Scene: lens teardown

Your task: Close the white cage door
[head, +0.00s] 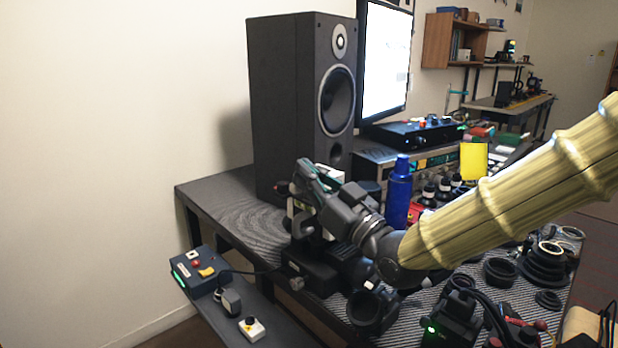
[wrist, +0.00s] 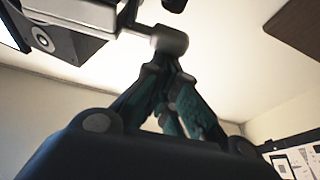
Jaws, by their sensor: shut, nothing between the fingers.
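My gripper (head: 308,180) is shut with nothing between its fingers, in front of the lower part of the black speaker. In the wrist view the fingers of my gripper (wrist: 168,62) come together at a dark rounded part, and I cannot tell whether they touch it. A white flat piece (wrist: 85,12) on a dark bar lies at the upper left of the wrist view. In the head view a small white part (head: 330,173) shows just behind my gripper. It may be the white cage door, but my gripper and wrist hide most of it, so its angle cannot be told.
The black speaker (head: 297,100) stands close behind my gripper, with a monitor (head: 385,60) beside it. A blue bottle (head: 398,190) stands just right of my wrist. Lens rings (head: 545,262) and other parts crowd the bench at right. A blue control box (head: 200,270) sits on a lower shelf.

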